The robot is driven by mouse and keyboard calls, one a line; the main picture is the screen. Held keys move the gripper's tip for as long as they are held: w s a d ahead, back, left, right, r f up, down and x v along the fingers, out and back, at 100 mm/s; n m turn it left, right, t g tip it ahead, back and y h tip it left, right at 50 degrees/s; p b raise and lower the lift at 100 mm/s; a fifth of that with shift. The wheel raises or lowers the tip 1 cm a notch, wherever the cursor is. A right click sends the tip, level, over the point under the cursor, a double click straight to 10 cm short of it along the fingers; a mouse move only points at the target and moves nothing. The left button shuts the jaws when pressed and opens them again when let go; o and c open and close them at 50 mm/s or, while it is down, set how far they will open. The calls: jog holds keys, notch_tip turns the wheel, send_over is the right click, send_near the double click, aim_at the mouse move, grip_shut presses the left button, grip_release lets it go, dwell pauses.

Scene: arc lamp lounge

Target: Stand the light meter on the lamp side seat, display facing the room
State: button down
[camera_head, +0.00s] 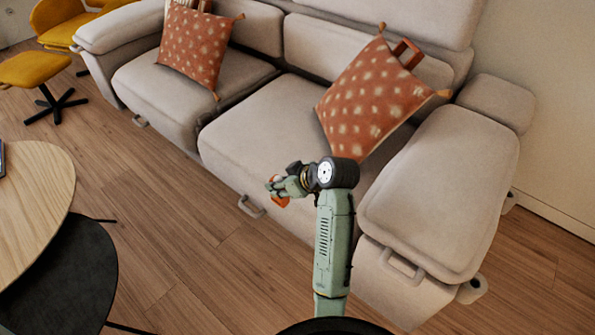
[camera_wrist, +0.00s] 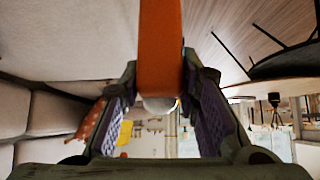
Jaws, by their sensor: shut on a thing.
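My gripper (camera_head: 277,188) is shut on an orange thing (camera_head: 282,203) in front of the sofa's right seat in the head view. In the wrist view, the orange body (camera_wrist: 160,45) with a pale dome (camera_wrist: 160,104) is between my fingers (camera_wrist: 160,76); I take it to be the light meter. Its display is not visible. The beige sofa has a left seat (camera_head: 180,98) and a right seat (camera_head: 262,125). No lamp is clearly seen, so I cannot tell which seat is the lamp side.
Orange spotted cushions lean on the left seat (camera_head: 197,47) and right seat (camera_head: 370,95). The right armrest (camera_head: 445,190) is beside my arm. A wooden round table (camera_head: 35,200) and a black one (camera_head: 65,285) stand at left. A yellow chair and footstool (camera_head: 35,70) are beyond.

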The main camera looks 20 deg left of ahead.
jog(key=shift+w+d+f+p, duration=0.25)
jog(key=shift+w+f, duration=0.55)
jog(key=shift+w, duration=0.9)
jog(key=shift+w+d+f+p, duration=0.1)
jog(key=shift+w+f+p, duration=0.2)
jog(key=shift+w+f, duration=0.95)
jog(key=shift+w+d+f+p, duration=0.15)
jog(key=shift+w+f+p, duration=0.15)
jog(key=shift+w, duration=1.9)
jog(key=c, duration=1.2)
grip_release()
jog(key=shift+r, duration=0.25)
jog(key=v, duration=1.2)
jog(key=shift+b, duration=0.45)
jog(key=shift+s, duration=0.1)
